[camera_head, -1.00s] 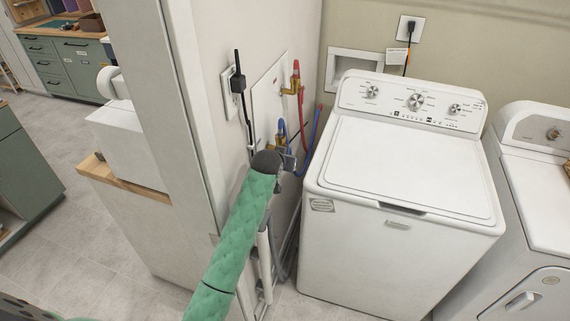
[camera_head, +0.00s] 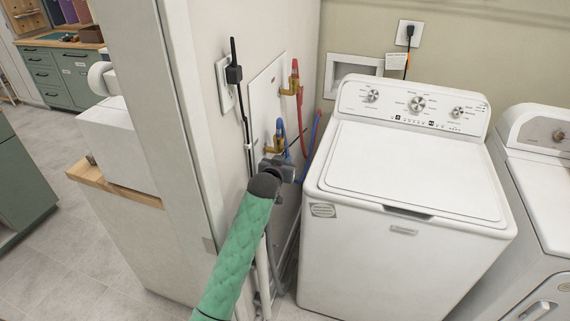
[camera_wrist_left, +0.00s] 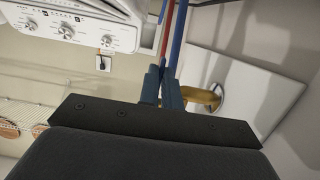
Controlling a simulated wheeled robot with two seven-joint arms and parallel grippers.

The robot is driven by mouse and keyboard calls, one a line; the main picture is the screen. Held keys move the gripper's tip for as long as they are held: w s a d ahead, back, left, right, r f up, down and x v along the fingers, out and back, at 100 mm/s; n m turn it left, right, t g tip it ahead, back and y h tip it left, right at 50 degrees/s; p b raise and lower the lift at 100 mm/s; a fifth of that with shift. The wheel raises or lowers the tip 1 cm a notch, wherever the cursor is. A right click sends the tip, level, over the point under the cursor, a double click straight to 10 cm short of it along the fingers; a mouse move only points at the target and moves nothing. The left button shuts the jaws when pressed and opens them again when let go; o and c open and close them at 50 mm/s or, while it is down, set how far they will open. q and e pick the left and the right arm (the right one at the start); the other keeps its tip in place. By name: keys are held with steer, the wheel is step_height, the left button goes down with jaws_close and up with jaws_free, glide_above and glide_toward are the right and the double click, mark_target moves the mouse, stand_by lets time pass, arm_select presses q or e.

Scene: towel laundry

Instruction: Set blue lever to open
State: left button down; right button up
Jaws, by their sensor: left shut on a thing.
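The blue lever (camera_head: 280,126) stands upright above a brass valve (camera_head: 272,147) on the wall panel, seen in the head view. My left gripper (camera_head: 284,167) is just below and to the right of that valve, at the end of my green-sleeved arm. In the left wrist view its two dark blue fingers (camera_wrist_left: 167,88) are close together, beside a brass fitting (camera_wrist_left: 205,97). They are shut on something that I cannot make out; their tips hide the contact. My right gripper is not in view.
A red lever (camera_head: 295,72) on a brass valve is above and to the right. Red and blue hoses (camera_head: 316,131) hang beside the panel. A white washer (camera_head: 400,250) stands close on the right. The wall edge (camera_head: 185,150) is close on the left.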

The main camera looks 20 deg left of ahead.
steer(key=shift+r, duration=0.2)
arm_select(q)
steer(key=c, duration=1.6)
jaws_free()
steer(key=b+v, duration=0.2)
steer(key=v, duration=0.5)
steer(key=shift+s+b, duration=0.3)
steer(key=shift+s, duration=0.1)
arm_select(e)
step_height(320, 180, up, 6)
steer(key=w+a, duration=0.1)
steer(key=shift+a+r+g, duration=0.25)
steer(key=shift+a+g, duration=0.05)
